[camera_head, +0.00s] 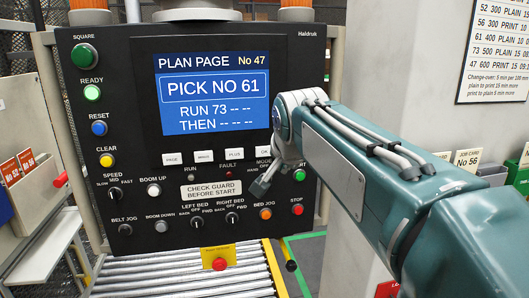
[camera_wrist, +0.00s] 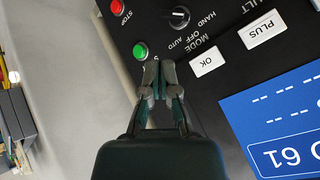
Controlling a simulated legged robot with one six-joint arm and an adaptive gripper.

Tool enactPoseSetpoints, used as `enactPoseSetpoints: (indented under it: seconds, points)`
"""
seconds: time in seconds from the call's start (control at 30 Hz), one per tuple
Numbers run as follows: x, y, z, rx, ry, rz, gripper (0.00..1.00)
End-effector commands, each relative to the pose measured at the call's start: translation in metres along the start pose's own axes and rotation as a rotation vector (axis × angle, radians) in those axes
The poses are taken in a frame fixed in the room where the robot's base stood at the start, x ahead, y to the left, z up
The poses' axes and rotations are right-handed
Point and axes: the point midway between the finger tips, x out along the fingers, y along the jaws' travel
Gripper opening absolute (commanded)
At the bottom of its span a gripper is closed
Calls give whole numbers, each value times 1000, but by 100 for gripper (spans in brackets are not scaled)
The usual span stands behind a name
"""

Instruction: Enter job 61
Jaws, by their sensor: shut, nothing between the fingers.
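The screen (camera_head: 213,92) on the black control panel (camera_head: 110,62) reads PLAN PAGE No 47, PICK NO 61, RUN 73 with dashes, THEN with dashes. Below it sit the PAGE key (camera_head: 172,159), MINUS key (camera_head: 204,156), PLUS key (camera_head: 235,154) and OK key (camera_head: 263,152). My gripper (camera_head: 259,188) is shut and empty in front of the panel, below the OK key. In the wrist view, where the panel is inverted, its tips (camera_wrist: 159,64) lie between the green START button (camera_wrist: 140,51) and the OK key (camera_wrist: 207,61). Whether they touch the panel is unclear.
The red STOP button (camera_head: 297,210) and orange BED JOG button (camera_head: 265,214) are below my gripper. My arm partly hides the MODE switch in the head view. A wall list (camera_head: 497,50) includes a line for 61. A job card (camera_head: 467,158) reads No 56. Rollers (camera_head: 175,279) lie below.

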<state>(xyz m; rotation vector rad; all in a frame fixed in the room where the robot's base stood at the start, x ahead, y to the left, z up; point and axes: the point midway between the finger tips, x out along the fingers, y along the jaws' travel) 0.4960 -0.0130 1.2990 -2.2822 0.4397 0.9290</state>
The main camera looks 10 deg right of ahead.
Motion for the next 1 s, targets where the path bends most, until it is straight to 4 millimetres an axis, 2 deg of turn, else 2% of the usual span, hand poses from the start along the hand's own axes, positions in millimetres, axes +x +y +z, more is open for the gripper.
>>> enactPoseSetpoints:
  seconds: [0.2, 0.43, 0.57, 1.0]
  points:
    - [20, -19, -10, -6, -1, 0, 0]
    - [37, -26, -26, -1, -3, -1, 0]
    - [40, -27, -31, 0, -3, -3, 0]
    - [40, -31, -28, -3, -1, -1, 0]
